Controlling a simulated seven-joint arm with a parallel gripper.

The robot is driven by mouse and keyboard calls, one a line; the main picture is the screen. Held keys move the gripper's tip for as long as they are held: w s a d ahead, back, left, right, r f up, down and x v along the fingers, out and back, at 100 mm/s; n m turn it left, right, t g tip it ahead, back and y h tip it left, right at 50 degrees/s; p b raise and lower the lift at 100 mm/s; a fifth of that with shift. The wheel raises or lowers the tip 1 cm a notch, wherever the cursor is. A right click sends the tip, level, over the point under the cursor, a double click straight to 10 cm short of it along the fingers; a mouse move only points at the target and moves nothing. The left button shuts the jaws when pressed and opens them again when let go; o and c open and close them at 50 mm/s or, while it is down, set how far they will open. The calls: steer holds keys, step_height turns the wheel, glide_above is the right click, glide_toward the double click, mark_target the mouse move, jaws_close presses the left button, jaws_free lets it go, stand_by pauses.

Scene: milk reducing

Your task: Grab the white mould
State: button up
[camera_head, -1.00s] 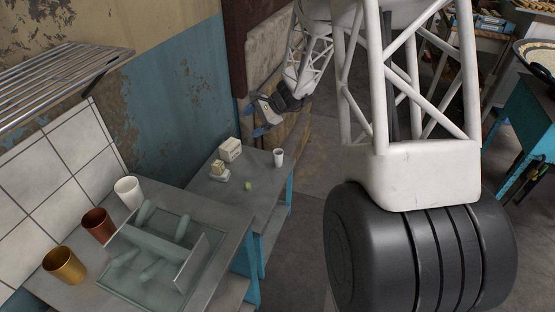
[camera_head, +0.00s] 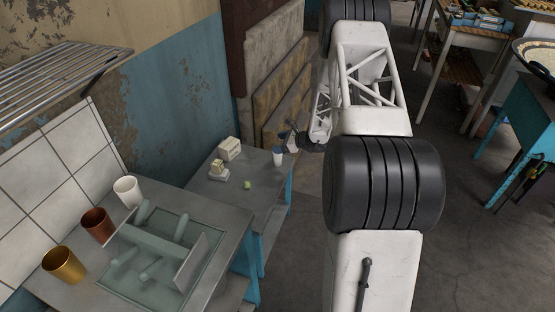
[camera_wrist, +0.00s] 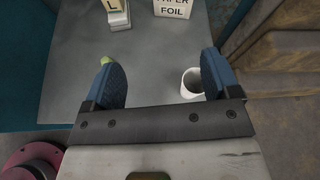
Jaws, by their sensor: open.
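A small white cup-shaped mould (camera_head: 278,160) stands upright at the right edge of the small grey table. It also shows in the wrist view (camera_wrist: 187,91), partly hidden by my right finger. My gripper (camera_head: 290,146) is at the right end of that table, close to the mould. In the wrist view my gripper (camera_wrist: 158,62) is open, its two blue fingers wide apart with nothing held. The mould lies near the right finger, off the middle of the gap. Another white cup (camera_head: 128,192) stands on the nearer table at left.
A paper-foil box (camera_wrist: 174,8), a lettered block on a stand (camera_head: 219,173) and a green ball (camera_head: 247,184) share the small table (camera_head: 215,194). The nearer table holds copper (camera_head: 97,225) and gold (camera_head: 64,265) cups and a grey-green rack (camera_head: 155,250).

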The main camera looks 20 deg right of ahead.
mark_target(278, 158)
steer(key=d+f+m+t+h, duration=0.1)
steer(key=d+f+m+t, duration=0.1)
steer(key=d+f, duration=0.4)
step_height(278, 158, down, 4)
steer(key=shift+w+m+h, duration=0.3)
steer(key=shift+w+m, duration=0.05)
steer(key=shift+m, duration=0.45)
steer(key=shift+a, duration=0.1)
steer(key=shift+x, duration=1.25)
steer(key=shift+w, duration=0.1)
steer(key=shift+x, duration=2.55)
